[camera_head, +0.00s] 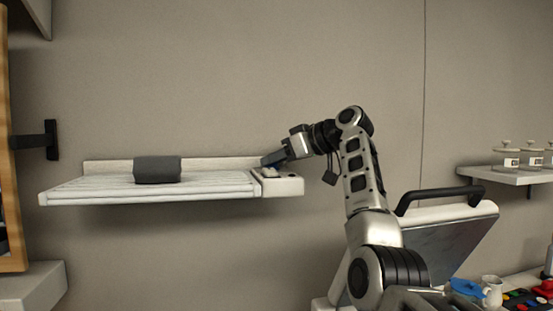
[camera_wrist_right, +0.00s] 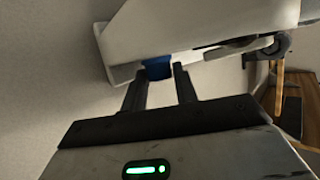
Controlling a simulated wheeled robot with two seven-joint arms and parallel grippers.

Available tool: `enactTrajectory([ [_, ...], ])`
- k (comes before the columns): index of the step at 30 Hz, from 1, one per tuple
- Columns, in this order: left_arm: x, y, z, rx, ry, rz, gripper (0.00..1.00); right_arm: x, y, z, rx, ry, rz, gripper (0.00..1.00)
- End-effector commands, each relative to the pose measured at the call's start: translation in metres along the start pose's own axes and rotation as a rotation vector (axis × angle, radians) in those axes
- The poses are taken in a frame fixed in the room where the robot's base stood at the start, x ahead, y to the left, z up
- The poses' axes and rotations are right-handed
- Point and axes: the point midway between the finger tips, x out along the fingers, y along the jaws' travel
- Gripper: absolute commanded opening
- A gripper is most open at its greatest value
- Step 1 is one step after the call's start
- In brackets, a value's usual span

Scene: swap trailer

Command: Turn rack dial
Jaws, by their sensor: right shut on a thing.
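The white wall rack (camera_head: 75,191) has slatted bars and a control block (camera_head: 285,187) at its right end. My right gripper (camera_head: 267,163) reaches in from the right and its fingers are at the top of this block. In the right wrist view the fingertips of my right gripper (camera_wrist_right: 160,72) are on either side of a small blue dial (camera_wrist_right: 157,69) by the white block (camera_wrist_right: 185,28). The gripper is shut on the dial. In the head view the fingers mostly hide the dial, so its turn angle cannot be told. My left gripper is not in view.
A dark grey folded cloth (camera_head: 157,170) lies on the rack. A white appliance with a tilted lid (camera_head: 450,214) and black handle stands at the right, close to my arm. A shelf (camera_head: 515,176) with jars is at the far right. A wooden frame (camera_head: 15,190) stands at the left edge.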

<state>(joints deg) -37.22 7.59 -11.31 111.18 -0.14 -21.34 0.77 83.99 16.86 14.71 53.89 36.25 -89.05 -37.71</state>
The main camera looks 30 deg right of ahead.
Motion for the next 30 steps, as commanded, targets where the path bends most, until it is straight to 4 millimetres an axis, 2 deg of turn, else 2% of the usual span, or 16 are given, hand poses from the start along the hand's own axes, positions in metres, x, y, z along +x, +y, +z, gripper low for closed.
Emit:
enactTrajectory([
  [14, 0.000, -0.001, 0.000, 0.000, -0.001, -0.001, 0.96, -0.001, 0.000, 0.000, -0.008, 0.000, -0.015, 0.06],
  [15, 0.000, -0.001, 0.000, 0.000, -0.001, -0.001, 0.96, -0.001, 0.000, 0.000, -0.008, 0.000, -0.015, 0.34],
  [17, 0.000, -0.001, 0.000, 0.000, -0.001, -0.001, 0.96, 0.000, 0.000, 0.000, -0.008, 0.000, -0.015, 0.50],
  [26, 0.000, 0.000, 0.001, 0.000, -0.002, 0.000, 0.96, -0.001, 0.001, 0.000, -0.007, 0.000, -0.014, 0.50],
  [30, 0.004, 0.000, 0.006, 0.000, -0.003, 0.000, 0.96, -0.012, 0.002, 0.001, -0.008, 0.002, -0.011, 0.50],
])
